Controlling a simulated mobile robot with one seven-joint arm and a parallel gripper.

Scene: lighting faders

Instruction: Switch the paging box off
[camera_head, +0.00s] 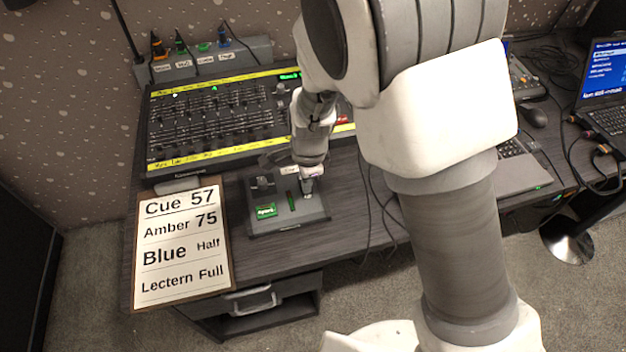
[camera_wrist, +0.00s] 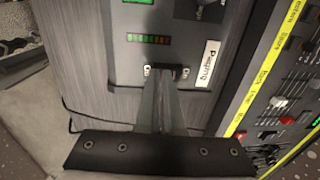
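The paging box (camera_head: 285,221) is a small grey box on the desk, in front of the fader console. In the wrist view its grey top (camera_wrist: 125,50) has a white "Paging" label (camera_wrist: 208,63) and a level meter (camera_wrist: 148,39) showing green and orange segments. A dark switch plate (camera_wrist: 182,71) with a pale screw at each end lies beside the meter. My gripper (camera_wrist: 165,78) points down at this plate, its narrow fingers together. The fingers cover the plate's middle, so the switch position and any contact are hidden. In the head view my gripper (camera_head: 307,189) is at the box's right side.
The fader console (camera_head: 215,118) with yellow strips stands behind the box. A clipboard (camera_head: 182,245) with printed cues lies to the left. Cables (camera_head: 385,215) and a laptop (camera_head: 525,172) are to the right.

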